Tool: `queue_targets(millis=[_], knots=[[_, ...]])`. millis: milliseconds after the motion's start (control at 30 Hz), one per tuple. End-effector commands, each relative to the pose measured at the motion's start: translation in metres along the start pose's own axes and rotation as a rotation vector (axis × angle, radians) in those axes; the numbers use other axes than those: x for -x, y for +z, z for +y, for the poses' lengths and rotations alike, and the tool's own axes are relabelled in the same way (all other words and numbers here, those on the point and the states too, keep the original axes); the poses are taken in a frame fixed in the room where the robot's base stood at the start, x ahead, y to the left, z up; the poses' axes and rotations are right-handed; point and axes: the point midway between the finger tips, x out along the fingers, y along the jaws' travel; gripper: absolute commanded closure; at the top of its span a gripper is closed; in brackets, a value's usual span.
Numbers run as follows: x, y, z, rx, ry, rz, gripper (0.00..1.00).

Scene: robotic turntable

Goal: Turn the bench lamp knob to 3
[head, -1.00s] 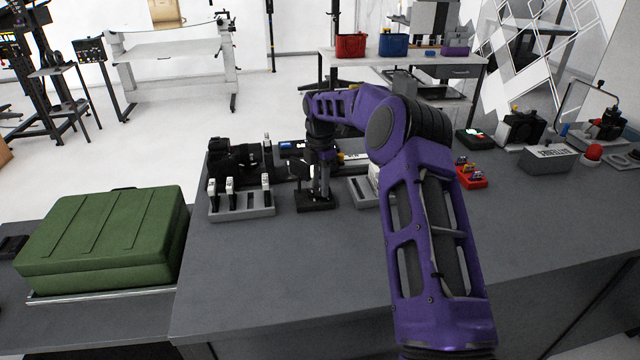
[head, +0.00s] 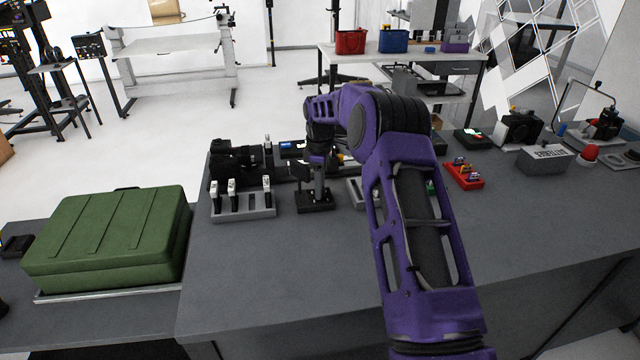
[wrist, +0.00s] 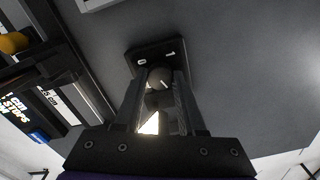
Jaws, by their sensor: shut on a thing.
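The bench lamp knob (wrist: 160,79) is a small dark round knob with a short white line on it, seen in the wrist view. It sits on a black plate (wrist: 149,53) with white marks that look like 0 and 1 along one edge. The other marks are hidden or unreadable. My gripper (wrist: 162,90) is shut on the knob, one finger on each side. In the head view my gripper (head: 318,191) points down onto the black plate (head: 315,204); the knob is hidden there. A bright patch shows between the fingers in the wrist view.
A grey rack with several white-topped tools (head: 243,206) stands close on the left of the plate. Black equipment (head: 235,160) is behind it. A red tray (head: 464,176) lies to the right. A green case (head: 110,240) sits far left. The front of the bench is clear.

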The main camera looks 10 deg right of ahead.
Motion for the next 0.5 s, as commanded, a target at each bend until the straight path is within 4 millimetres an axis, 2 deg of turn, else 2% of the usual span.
queue_targets(millis=[500], knots=[[0.0009,-0.0011,0.0001,-0.451,0.001,0.002,1.0]])
